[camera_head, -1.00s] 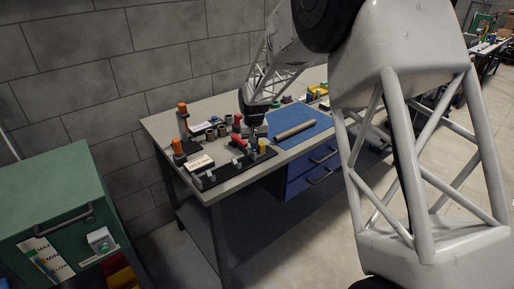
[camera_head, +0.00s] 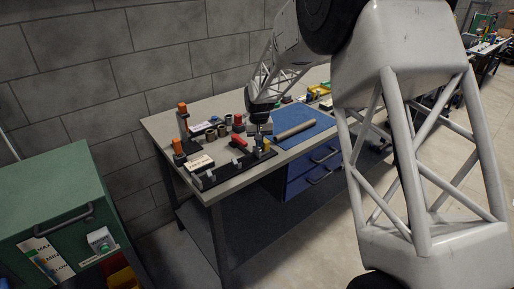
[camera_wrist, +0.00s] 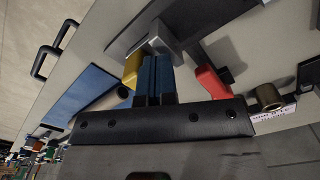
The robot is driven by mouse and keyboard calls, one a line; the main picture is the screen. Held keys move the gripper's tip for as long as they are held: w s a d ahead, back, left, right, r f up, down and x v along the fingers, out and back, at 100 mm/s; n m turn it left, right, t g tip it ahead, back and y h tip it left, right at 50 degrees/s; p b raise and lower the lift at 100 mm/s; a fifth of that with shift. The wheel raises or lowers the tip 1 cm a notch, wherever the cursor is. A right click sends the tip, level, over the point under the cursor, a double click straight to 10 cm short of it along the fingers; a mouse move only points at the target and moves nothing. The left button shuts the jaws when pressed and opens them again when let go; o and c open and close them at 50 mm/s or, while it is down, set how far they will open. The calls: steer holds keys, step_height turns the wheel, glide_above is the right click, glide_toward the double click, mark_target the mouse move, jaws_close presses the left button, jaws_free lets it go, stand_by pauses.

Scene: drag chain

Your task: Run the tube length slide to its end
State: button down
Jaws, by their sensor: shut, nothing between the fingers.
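The slide fixture is a long dark rail (camera_head: 225,175) along the front edge of the workbench, and its dark bar also shows in the wrist view (camera_wrist: 200,18). A grey metal block (camera_wrist: 157,39) sits against the bar, right at my fingertips. A yellow piece (camera_wrist: 132,68) is beside the block and a red handle (camera_wrist: 213,83) is on its other side; the red handle also shows in the head view (camera_head: 239,142). My gripper (camera_wrist: 153,62) is shut, with blue finger pads together and nothing between them. I cannot tell whether the fingertips touch the block.
A blue mat (camera_head: 309,122) with a grey tube (camera_head: 295,130) lies to the right. Orange-topped posts (camera_head: 183,110), small cylinders and a white label card (camera_head: 200,162) stand to the left. A green cabinet (camera_head: 50,200) is at the lower left.

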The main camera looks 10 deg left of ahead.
steer(key=shift+w+d, duration=0.8)
stand_by(0.7)
steer(key=shift+s+a, duration=0.25)
steer(key=shift+s+a, duration=0.2)
steer(key=shift+a, duration=0.05)
steer(key=shift+s, duration=0.1)
stand_by(0.3)
steer(key=shift+r, duration=0.15)
step_height(320, 180, up, 8)
stand_by(1.4)
